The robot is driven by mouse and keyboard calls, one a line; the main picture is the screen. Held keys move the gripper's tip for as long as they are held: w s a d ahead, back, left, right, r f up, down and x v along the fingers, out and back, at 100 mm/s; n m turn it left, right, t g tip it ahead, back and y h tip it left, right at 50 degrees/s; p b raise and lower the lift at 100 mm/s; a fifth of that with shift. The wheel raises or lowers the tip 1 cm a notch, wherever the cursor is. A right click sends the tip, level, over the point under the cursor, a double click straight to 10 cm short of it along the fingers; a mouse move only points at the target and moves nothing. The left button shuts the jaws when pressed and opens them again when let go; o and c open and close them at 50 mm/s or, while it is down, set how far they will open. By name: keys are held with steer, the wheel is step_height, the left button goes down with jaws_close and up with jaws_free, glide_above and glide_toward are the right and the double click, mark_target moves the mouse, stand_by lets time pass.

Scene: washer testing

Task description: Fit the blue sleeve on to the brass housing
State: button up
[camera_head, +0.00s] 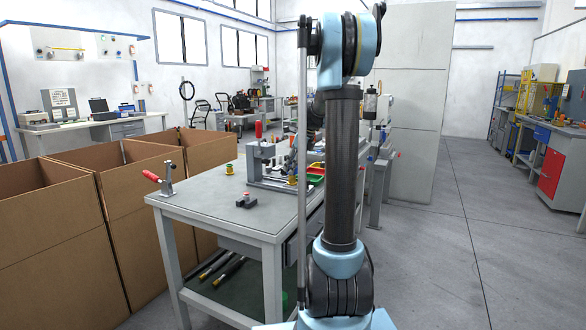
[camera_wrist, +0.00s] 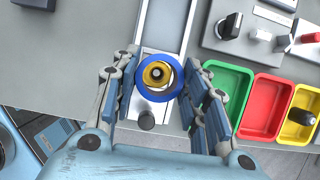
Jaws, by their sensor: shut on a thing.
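In the wrist view my gripper (camera_wrist: 160,60) is shut on the blue sleeve (camera_wrist: 138,82), a ring held between the two fingers. The brass housing (camera_wrist: 148,73) shows through the ring's opening, a little off centre toward the upper left. A pale gap shows between them at the lower right. I cannot tell whether the sleeve is around the housing or still above it. The housing stands over a grey metal rail (camera_wrist: 164,30). In the head view my own arm hides the gripper, and I cannot make out the sleeve or the housing there.
Green (camera_wrist: 229,88), red (camera_wrist: 264,108) and yellow (camera_wrist: 299,122) bins stand right of my gripper. A grey knob (camera_wrist: 146,120) sits just below the sleeve. In the head view the table (camera_head: 205,202) bears a red-handled clamp (camera_head: 160,180) and a small dark block (camera_head: 246,202). Cardboard boxes (camera_head: 140,215) stand left.

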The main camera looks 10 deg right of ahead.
mark_target(293, 180)
steer(key=shift+f, duration=2.1)
stand_by(0.5)
steer(key=o, duration=1.1)
steer(key=shift+o, duration=0.2)
